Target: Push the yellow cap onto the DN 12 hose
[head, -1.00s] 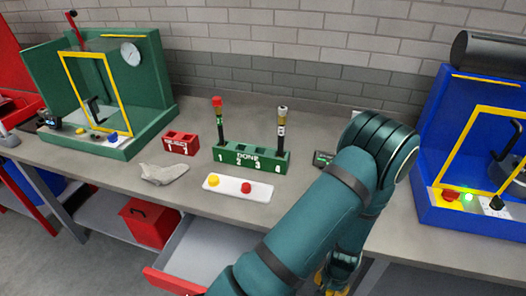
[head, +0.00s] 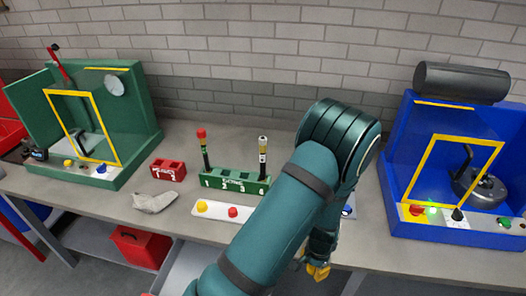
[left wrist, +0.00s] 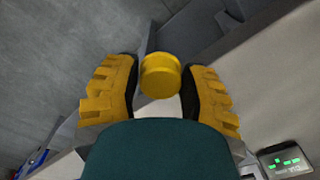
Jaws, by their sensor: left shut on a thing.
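My left gripper (head: 318,270) is low at the table's front edge, mostly behind my arm in the head view. In the left wrist view its yellow fingers (left wrist: 160,88) are shut on a round yellow cap (left wrist: 160,76). Another yellow cap (head: 202,205) lies on a white tray (head: 217,212) beside a red cap (head: 233,212). A dark hose with a pale metal end (head: 262,158) stands upright in the green rack (head: 235,182) at position 4. A red-topped hose (head: 204,150) stands at position 1. I cannot read which hose is DN 12. My right gripper is not in view.
A red two-slot block (head: 168,170) and a grey cloth-like piece (head: 155,202) lie left of the rack. A green station (head: 130,120) stands at left, a blue one (head: 400,150) at right. A small device with a green display (left wrist: 287,162) shows in the left wrist view.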

